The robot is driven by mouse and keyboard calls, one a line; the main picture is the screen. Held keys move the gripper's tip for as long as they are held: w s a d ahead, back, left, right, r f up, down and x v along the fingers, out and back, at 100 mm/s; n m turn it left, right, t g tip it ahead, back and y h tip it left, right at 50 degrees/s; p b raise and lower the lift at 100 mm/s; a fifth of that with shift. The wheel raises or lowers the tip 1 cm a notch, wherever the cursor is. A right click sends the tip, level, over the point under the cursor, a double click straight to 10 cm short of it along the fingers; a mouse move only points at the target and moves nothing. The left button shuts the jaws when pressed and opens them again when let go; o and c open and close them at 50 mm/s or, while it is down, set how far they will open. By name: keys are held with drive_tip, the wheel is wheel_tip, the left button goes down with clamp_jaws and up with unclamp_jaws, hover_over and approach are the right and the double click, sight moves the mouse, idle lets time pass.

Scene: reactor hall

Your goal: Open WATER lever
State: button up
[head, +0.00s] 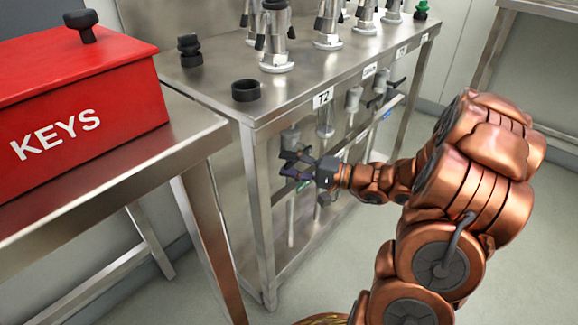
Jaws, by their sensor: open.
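Under the steel bench (285,95), several pipes with fittings hang behind its front edge. No label reading WATER is legible, so I cannot tell which one carries the WATER lever. My gripper (287,165) is open below the T2 label (323,97), near the bench's left front leg. Its dark fingers point left, beside a vertical pipe. A small green part (303,186) shows just below the fingers; I cannot tell if it is a lever or whether I touch it. A dark handle (376,101) sits on a fitting farther right, with a blue label (387,113) near it.
A red KEYS box (75,95) stands on a steel table (150,150) at left. Several metal fittings (275,40), a black ring (245,90) and a black knob (189,50) stand on the bench top. A lower rail (330,215) runs under the bench. Floor shows between table and bench.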

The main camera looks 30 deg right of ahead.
drive_tip(key=shift+w, duration=0.1)
clamp_jaws()
idle(0.4)
idle(0.3)
